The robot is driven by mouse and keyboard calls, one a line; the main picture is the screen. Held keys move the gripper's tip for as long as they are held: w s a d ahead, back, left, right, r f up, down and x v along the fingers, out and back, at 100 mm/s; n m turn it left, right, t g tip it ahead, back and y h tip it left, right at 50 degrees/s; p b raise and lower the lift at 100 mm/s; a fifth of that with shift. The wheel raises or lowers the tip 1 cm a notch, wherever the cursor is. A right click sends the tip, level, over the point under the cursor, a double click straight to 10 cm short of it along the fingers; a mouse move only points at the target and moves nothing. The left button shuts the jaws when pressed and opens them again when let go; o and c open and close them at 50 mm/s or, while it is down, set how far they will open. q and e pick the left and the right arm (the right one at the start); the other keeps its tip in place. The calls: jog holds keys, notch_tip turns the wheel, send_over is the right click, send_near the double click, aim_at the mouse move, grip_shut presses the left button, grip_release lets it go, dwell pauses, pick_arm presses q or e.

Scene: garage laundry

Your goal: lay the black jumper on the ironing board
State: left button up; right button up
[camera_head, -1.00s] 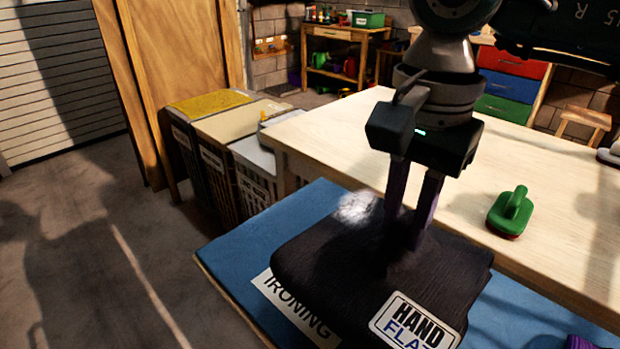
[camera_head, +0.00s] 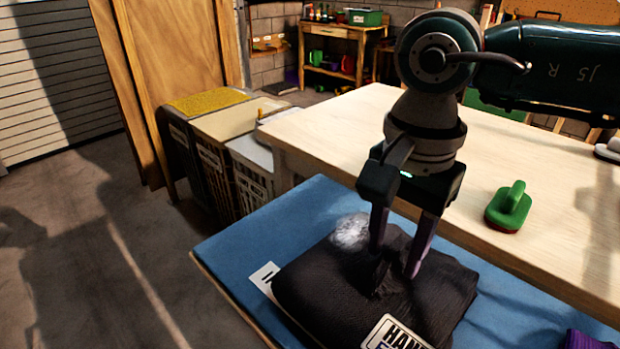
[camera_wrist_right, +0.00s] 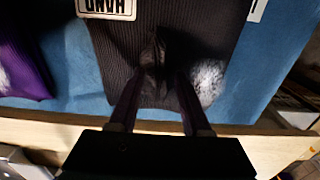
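The black jumper (camera_head: 350,287) lies folded on the blue ironing board (camera_head: 237,240), with a pale fuzzy patch on it and a label at its near edge. It partly covers a white label on the board. My right gripper (camera_head: 395,268) points down over the jumper. Its two fingers stand apart, with the tips at the cloth. In the right wrist view, the jumper (camera_wrist_right: 215,30) has a raised fold between the fingertips (camera_wrist_right: 158,78), with gaps beside it. My left gripper is not in view.
A wooden table (camera_head: 340,130) runs behind the board, with a green-handled brush (camera_head: 510,205) on it. A purple cloth (camera_head: 588,342) lies at the board's right; it also shows in the right wrist view (camera_wrist_right: 25,65). Hampers (camera_head: 205,150) stand at left. The board's left end is bare.

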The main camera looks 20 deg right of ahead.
aim_at(395, 251)
jog(key=shift+o, duration=0.2)
notch_tip(395, 251, up, 12)
jog(key=shift+r, duration=0.2)
dwell(0.3)
